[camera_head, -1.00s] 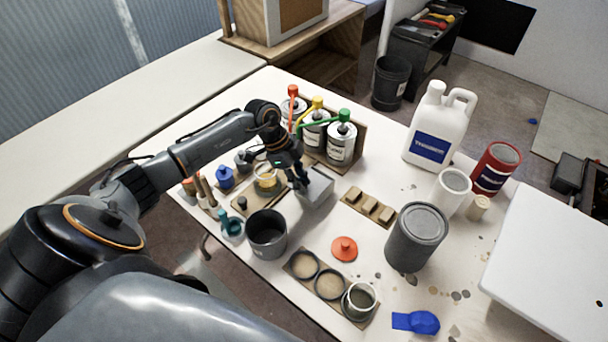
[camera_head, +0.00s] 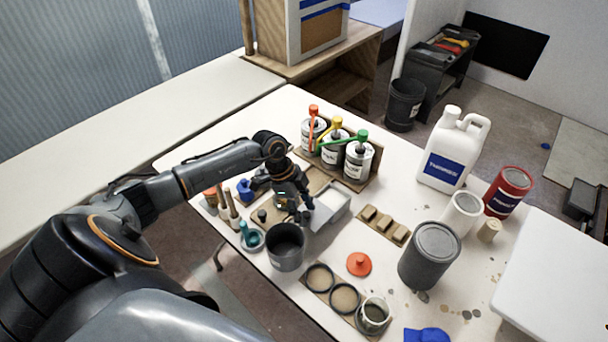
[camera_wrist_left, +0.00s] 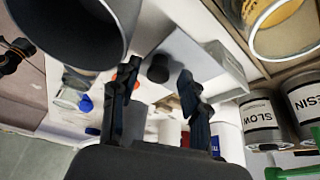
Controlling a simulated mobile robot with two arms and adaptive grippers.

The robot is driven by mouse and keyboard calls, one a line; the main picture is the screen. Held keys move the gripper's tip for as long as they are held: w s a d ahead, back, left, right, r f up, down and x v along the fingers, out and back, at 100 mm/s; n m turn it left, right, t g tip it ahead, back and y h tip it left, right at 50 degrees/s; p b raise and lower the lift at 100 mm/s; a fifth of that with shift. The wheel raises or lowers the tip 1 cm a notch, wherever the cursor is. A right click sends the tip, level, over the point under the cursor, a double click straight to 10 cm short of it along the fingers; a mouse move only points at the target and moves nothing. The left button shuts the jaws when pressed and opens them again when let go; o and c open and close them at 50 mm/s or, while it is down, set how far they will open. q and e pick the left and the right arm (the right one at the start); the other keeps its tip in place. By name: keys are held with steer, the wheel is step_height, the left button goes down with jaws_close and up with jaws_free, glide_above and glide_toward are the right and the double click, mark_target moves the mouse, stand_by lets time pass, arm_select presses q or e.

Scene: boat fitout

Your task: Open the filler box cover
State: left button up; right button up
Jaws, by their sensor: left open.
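The filler box (camera_head: 334,212) is a small pale grey box near the middle of the table, beside the dark grey bucket (camera_head: 286,252). A bright white area shows on its top in the head view; I cannot tell cover from inside there. In the left wrist view the box (camera_wrist_left: 212,68) lies just beyond the fingers, with a dark round knob (camera_wrist_left: 158,68) by its edge. My left gripper (camera_head: 299,213) is at the box's left end, its fingers apart; in the wrist view the open gripper (camera_wrist_left: 160,88) has nothing clearly held between its fingers. My right gripper is not in view.
Cans with red, yellow and green tops (camera_head: 336,152) stand behind the box. A wooden strip with blocks (camera_head: 383,226) lies to its right. An orange lid (camera_head: 359,264), a dark grey can (camera_head: 430,257) and a white jug (camera_head: 447,158) stand further right.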

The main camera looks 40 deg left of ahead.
arm_select(q)
steer(key=v, duration=1.2)
steer(key=shift+s+f, duration=0.1)
